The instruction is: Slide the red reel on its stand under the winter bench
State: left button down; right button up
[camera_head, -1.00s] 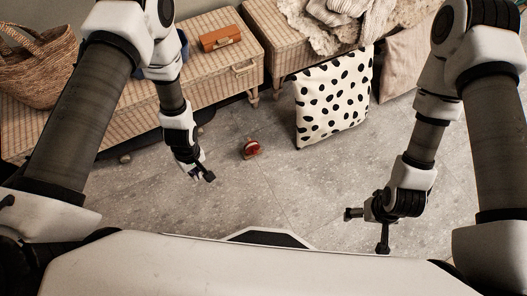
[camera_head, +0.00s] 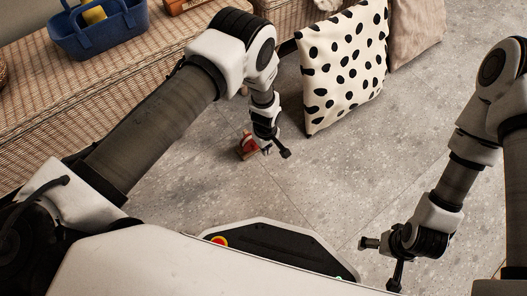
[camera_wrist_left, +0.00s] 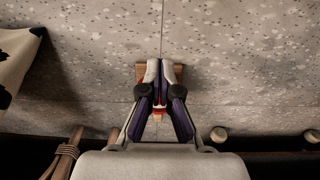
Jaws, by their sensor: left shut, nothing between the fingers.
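The small red reel (camera_head: 247,142) sits on its brown stand on the grey floor, in front of the benches. My left gripper (camera_head: 268,151) is low, shut and empty, close to the reel's right side in the head view. In the left wrist view the shut fingers (camera_wrist_left: 160,68) cover most of the reel. Ends of the brown stand (camera_wrist_left: 179,76) show on both sides of them; I cannot tell if they touch. The bench with the knit throw (camera_head: 286,14) is partly visible at the top. My right gripper (camera_head: 372,243) is over bare floor at lower right, its fingers unclear.
A black-spotted white cushion (camera_head: 345,65) stands on the floor right of the reel, with a beige cushion (camera_head: 415,28) beyond. A wicker bench (camera_head: 60,125) with a blue basket (camera_head: 98,30) fills the upper left.

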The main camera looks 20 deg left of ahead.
aim_at(249, 143)
pick_arm(q)
notch_tip(249, 143, down, 8)
jog(key=b, duration=0.4)
jog(key=shift+f, duration=0.2)
jog(key=w+a+b, duration=0.1)
jog(key=w+a, duration=0.1)
jog(key=shift+a+b, duration=0.35)
jog(key=shift+w+a+r, duration=0.1)
jog(key=shift+w+a, duration=0.1)
jog(key=shift+a, duration=0.05)
